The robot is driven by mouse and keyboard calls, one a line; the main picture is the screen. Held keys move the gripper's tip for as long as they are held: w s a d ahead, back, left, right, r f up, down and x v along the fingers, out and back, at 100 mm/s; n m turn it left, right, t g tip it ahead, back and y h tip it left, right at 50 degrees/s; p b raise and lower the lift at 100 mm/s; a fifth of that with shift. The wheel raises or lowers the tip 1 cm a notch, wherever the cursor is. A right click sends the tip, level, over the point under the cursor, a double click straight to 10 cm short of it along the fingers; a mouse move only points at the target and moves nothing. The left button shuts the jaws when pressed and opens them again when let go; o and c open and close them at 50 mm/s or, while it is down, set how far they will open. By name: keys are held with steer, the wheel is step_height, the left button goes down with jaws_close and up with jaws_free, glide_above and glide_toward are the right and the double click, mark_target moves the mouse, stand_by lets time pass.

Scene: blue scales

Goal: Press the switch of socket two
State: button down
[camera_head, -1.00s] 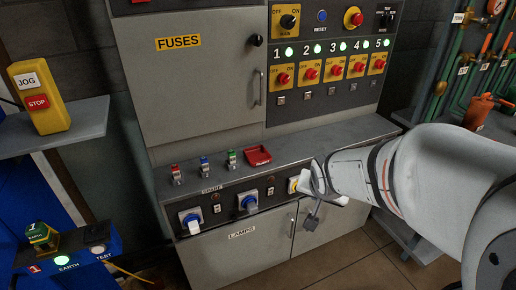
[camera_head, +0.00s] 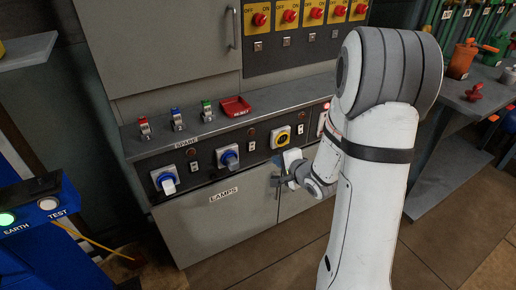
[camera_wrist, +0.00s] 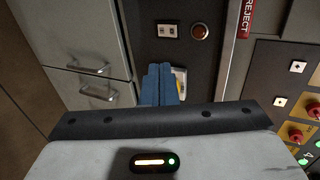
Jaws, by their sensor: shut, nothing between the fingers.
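Sockets line the grey panel in the head view. No socket numbers are legible. My gripper (camera_head: 281,178) is low in front of the panel, below the yellow socket. In the wrist view its blue fingers (camera_wrist: 159,72) are together and empty, partly covering the yellow socket (camera_wrist: 180,80). A switch (camera_wrist: 167,31) shows above the fingertips.
A red tray (camera_head: 236,107) and several coloured terminals, including a blue one (camera_head: 177,119), sit on the ledge above. Lower cabinet doors (camera_head: 218,222) have protruding handles, close left in the wrist view (camera_wrist: 98,94). A bench (camera_head: 448,150) stands at right.

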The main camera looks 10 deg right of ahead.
steer(key=b, duration=0.3)
glide_toward(254, 144)
step_height(254, 144, down, 4)
steer(key=w, duration=0.2)
steer(key=shift+w+a+r, duration=0.2)
steer(key=shift+w+a, duration=0.2)
steer(key=shift+w, duration=0.15)
steer(key=shift+w+a+r, duration=0.2)
steer(key=shift+w+a, duration=0.2)
steer(key=shift+w, duration=0.15)
steer(key=shift+w+a+r, duration=0.1)
steer(key=shift+w+a, duration=0.1)
steer(key=shift+w, duration=0.45)
steer(key=shift+r, duration=0.1)
